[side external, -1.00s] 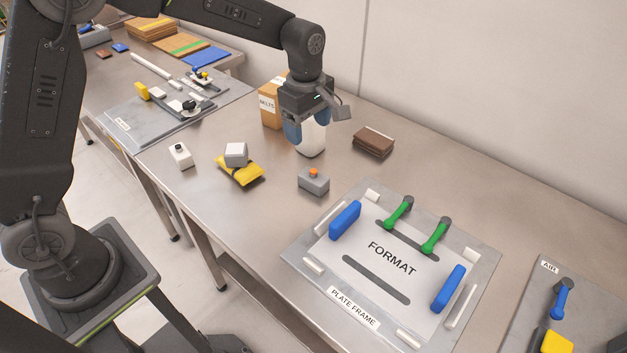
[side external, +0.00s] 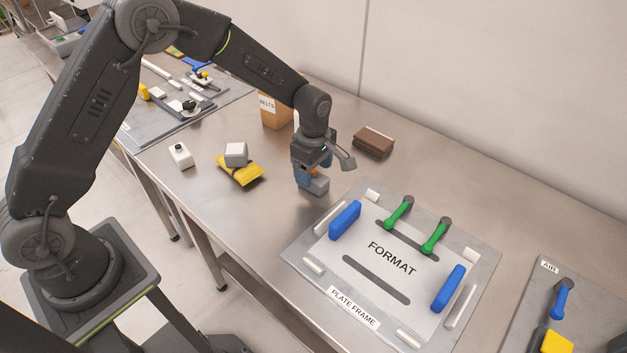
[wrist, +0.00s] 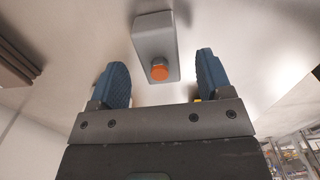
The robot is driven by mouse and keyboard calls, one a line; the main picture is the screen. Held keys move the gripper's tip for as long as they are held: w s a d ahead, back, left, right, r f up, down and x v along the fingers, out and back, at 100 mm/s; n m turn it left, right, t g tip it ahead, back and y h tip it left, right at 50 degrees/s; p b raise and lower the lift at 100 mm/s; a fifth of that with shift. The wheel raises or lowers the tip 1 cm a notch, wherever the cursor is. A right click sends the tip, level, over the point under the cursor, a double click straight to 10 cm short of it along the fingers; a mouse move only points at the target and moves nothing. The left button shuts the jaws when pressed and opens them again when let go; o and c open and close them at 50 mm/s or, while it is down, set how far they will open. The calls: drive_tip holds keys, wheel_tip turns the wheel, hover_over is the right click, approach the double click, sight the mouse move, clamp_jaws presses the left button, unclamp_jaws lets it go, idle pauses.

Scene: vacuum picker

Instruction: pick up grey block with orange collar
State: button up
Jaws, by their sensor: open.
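The grey block with an orange collar (side external: 319,187) sits on the steel table, left of the plate frame. My gripper (side external: 312,180) is low over it in the side view, and its fingers hide part of the block and most of the collar. In the wrist view the grey block (wrist: 154,40) lies ahead of my gripper (wrist: 160,80), with its orange collar (wrist: 160,70) between the two blue fingertips. The fingers are open, with a clear gap on each side of the collar. Whether the block touches a finger in the side view cannot be told.
The plate frame (side external: 308,253) with blue and green handles lies to the right. A yellow pouch (side external: 246,175) with a grey box (side external: 236,154) and a white bottle (side external: 181,156) stand to the left. A brown stack (side external: 374,142) and the BELTS carton (side external: 272,112) are behind.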

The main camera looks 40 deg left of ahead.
sight(314, 172)
wheel_tip(314, 172, down, 3)
drive_tip(key=shift+f, duration=0.15)
drive_tip(key=c, duration=1)
